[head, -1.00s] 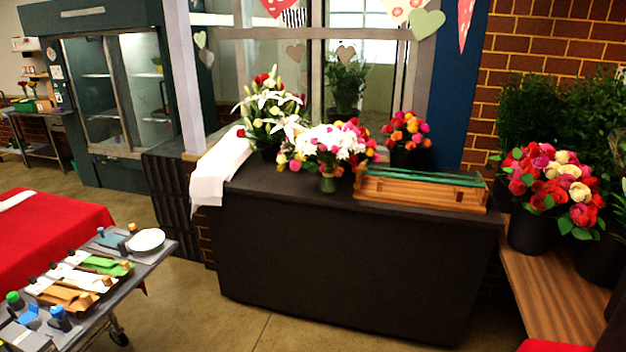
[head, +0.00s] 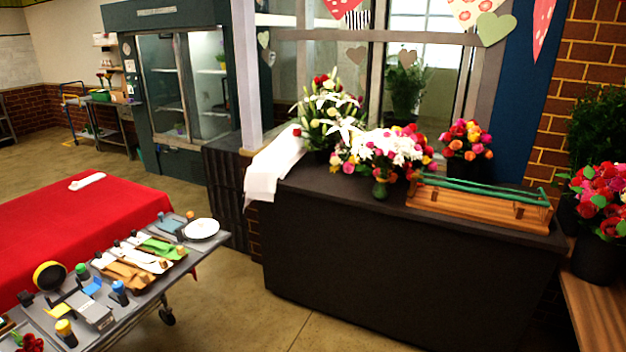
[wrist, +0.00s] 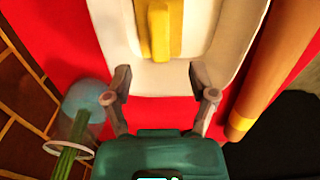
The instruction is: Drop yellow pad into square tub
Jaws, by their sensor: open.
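In the wrist view my gripper (wrist: 160,92) is open, its two fingers apart with nothing between them. Beyond the fingertips is a white, round-cornered tray or shallow tub (wrist: 215,50) on a red surface. A yellow block-like piece (wrist: 160,28), possibly the yellow pad, lies on or in it and is cut off by the top edge. In the head view a small flat yellow piece (head: 57,311) lies on the grey cart at lower left. I cannot tell whether it is the same piece. My gripper is not in the head view.
In the wrist view a bluish glass with green stems (wrist: 80,110) stands left and an orange-brown roll (wrist: 265,70) lies right. In the head view the crowded cart (head: 215,238) stands before a red-covered table (head: 70,220). A black counter (head: 400,270) holds flowers. Floor between is clear.

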